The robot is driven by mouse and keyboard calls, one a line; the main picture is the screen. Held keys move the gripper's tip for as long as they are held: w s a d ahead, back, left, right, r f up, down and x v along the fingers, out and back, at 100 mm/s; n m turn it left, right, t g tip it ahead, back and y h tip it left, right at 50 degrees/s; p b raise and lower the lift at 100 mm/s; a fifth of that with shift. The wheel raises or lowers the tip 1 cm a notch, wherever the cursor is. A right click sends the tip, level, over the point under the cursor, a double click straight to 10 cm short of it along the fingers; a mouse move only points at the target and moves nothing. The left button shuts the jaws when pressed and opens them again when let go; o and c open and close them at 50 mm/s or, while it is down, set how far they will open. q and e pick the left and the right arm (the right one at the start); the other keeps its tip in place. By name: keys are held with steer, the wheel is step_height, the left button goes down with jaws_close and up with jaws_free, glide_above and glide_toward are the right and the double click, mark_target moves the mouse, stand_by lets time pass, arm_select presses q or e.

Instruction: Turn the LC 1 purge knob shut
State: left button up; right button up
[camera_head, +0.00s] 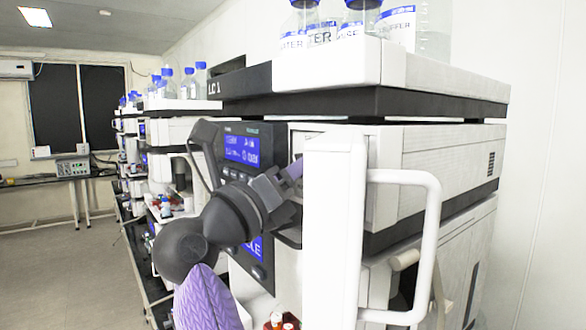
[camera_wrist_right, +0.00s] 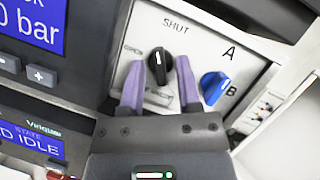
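The purge knob (camera_wrist_right: 159,67) is a small black knob with a pale mark on a light panel, seen in the right wrist view. The word SHUT is printed above it and OPEN to its upper left; the mark points roughly upward. My right gripper (camera_wrist_right: 161,64) is open, its two purple fingers on either side of the knob with a visible gap on each side. In the head view the same gripper (camera_head: 292,172) reaches the front of the LC 1 stack (camera_head: 318,75), and the knob is hidden there. My left gripper is not in view.
A blue knob (camera_wrist_right: 214,86) marked A and B sits right of the purge knob. A white open door with a handle (camera_head: 432,245) stands close right of my arm. Bottles (camera_head: 303,28) stand on top of the stack. Other stacks line the left, beside clear floor (camera_head: 60,270).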

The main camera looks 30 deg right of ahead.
jaws_close()
steer(key=m+b, duration=0.1)
steer(key=m+g+b, duration=0.1)
steer(key=m, duration=0.1)
steer(key=shift+w+f+h, duration=0.1)
steer(key=shift+f+h, duration=0.1)
steer(key=shift+h, duration=0.1)
steer(key=m+g+b, duration=0.1)
steer(key=m, duration=0.2)
steer(key=shift+g+b, duration=0.3)
steer(key=shift+g, duration=0.1)
steer(key=shift+r+m+g+h, duration=0.15)
steer(key=shift+m+g+h, duration=0.15)
steer(key=shift+m+g, duration=0.5)
steer(key=shift+m+b, duration=0.3)
steer(key=shift+m, duration=0.3)
